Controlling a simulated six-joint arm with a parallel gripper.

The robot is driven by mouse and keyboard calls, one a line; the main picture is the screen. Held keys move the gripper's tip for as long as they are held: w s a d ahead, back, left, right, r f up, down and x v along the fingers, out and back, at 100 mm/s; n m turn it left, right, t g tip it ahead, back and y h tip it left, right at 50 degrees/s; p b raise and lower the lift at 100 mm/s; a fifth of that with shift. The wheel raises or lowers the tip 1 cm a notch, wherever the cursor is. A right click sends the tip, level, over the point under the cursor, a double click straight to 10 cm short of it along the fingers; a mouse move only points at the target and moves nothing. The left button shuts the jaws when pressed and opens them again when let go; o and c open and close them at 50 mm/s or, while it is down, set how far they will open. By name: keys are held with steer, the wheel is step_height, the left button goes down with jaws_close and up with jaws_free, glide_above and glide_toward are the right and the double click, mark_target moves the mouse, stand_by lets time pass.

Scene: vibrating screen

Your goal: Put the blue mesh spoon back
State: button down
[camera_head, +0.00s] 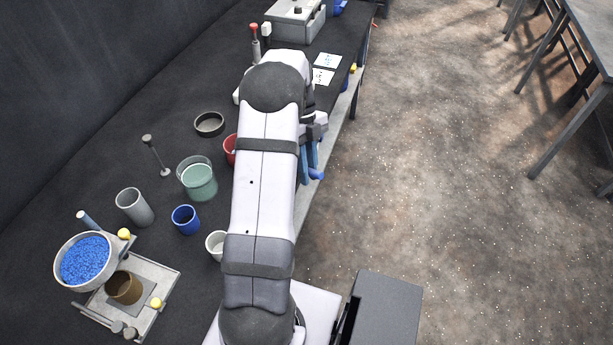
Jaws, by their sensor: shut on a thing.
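My gripper (309,160) is at the right edge of the dark table, partly hidden behind my arm. Its blue fingers point down and are shut on a small blue piece, which looks like part of the blue mesh spoon (317,174). Most of the spoon is hidden, so its mesh and its tilt cannot be made out. It is apart from the cups to its left.
On the table stand a glass beaker (199,182), a blue cup (186,220), a grey cylinder (134,207), a white cup (216,244), a partly hidden red cup (230,150) and a black ring dish (209,124). A bowl of blue grains (61,272) sits over a tray device (161,275).

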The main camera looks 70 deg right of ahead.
steer(key=shift+f+p, duration=0.65)
steer(key=shift+f, duration=1.45)
steer(key=c, duration=1.7)
jaws_free()
steer(key=shift+o, duration=0.2)
steer(key=b+v, duration=0.3)
steer(key=v, duration=0.9)
steer(key=shift+b, duration=0.4)
